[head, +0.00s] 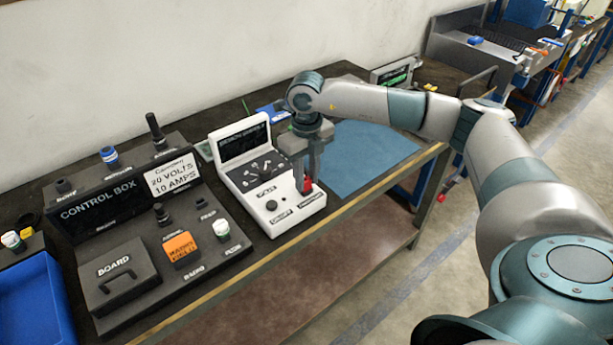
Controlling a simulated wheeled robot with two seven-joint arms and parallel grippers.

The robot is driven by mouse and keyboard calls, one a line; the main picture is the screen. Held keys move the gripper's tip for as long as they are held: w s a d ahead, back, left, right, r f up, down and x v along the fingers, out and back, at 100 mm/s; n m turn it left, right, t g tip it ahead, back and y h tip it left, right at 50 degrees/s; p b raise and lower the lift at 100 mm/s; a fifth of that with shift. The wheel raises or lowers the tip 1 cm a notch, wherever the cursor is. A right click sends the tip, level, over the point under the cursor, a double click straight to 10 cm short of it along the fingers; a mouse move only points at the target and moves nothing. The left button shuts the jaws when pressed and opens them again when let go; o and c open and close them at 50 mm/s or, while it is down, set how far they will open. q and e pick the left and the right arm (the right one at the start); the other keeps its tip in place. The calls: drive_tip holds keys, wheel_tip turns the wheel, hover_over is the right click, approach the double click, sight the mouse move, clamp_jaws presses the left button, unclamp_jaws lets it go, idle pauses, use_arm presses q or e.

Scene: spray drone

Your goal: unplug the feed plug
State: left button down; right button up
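My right gripper (307,180) points down over the right end of a white device (255,185) with a tilted dark screen. A small red part (308,186) shows at its fingertips, low on the device's right side. It may be the feed plug, but its label is too small to read. The fingers are beside or around the red part; I cannot tell whether they touch it or are closed on it. My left gripper is out of view.
A dark control box (100,205) with knobs, an orange block (180,248) and a board panel (119,276) stands left of the device. A blue tray (35,305) is at the far left. A blue mat (370,148) lies clear to the right.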

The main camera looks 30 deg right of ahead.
sight(306, 180)
drive_tip(key=shift+o, duration=1.3)
drive_tip(key=shift+r, duration=0.5)
wheel_tip(306, 180, up, 3)
drive_tip(key=shift+r+b, duration=0.15)
drive_tip(key=shift+b, duration=0.6)
wheel_tip(306, 180, up, 3)
drive_tip(key=shift+r+b, duration=0.2)
drive_tip(key=shift+b, duration=0.25)
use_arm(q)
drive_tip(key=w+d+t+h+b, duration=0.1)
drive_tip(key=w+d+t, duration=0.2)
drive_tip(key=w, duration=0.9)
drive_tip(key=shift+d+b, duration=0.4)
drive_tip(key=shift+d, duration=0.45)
use_arm(e)
wheel_tip(306, 180, up, 10)
